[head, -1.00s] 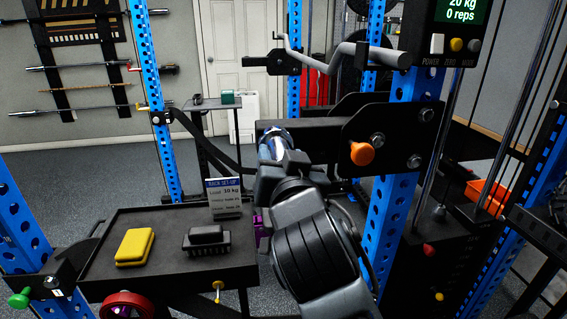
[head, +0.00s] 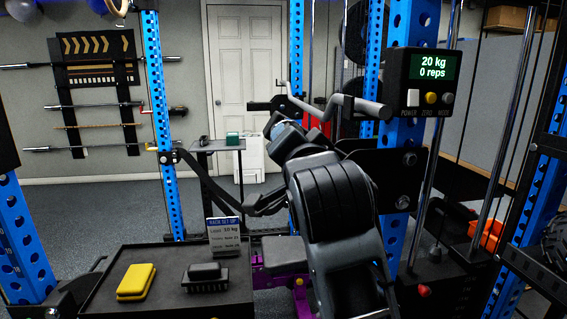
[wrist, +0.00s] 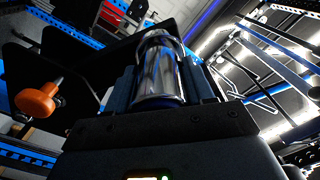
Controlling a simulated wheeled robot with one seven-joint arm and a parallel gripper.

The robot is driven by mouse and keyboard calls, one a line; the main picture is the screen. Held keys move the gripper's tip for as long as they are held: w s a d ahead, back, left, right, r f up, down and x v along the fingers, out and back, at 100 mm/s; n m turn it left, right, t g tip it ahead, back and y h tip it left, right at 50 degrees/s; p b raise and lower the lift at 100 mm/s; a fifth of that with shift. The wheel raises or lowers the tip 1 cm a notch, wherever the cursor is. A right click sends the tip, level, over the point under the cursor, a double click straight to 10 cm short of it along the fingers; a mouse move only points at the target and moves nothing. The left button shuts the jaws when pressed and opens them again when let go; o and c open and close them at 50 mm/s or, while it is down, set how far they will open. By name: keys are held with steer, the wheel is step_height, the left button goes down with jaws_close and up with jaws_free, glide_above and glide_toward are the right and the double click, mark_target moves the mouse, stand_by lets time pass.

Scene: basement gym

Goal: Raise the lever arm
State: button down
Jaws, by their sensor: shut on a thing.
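My gripper (head: 283,128) is shut on the shiny metal handle of the lever arm. In the wrist view the chrome handle (wrist: 158,72) sits between the jaws (wrist: 160,85). The lever arm runs from a black bracket plate (head: 400,165) on the blue upright and is mostly hidden behind my arm in the head view. An orange knob (wrist: 38,97) shows on a black plate at the left of the wrist view; in the head view it is hidden.
A grey bent bar (head: 345,100) passes just behind and above my gripper. A display (head: 433,68) reads 20 kg, 0 reps. A black tray (head: 150,258) at lower left holds a yellow block (head: 136,282), a black brush (head: 205,278) and a set-up sign (head: 224,235).

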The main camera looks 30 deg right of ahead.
steer(key=shift+s+d+r+m, duration=0.1)
steer(key=shift+d+r+m, duration=0.25)
steer(key=shift+r, duration=0.2)
steer(key=shift+s+d+r+m, duration=0.1)
steer(key=shift+d+r+m, duration=0.2)
steer(key=shift+r, duration=0.25)
steer(key=shift+c, duration=2.1)
jaws_free()
steer(key=shift+f, duration=0.1)
steer(key=b+v, duration=0.1)
steer(key=v, duration=0.7)
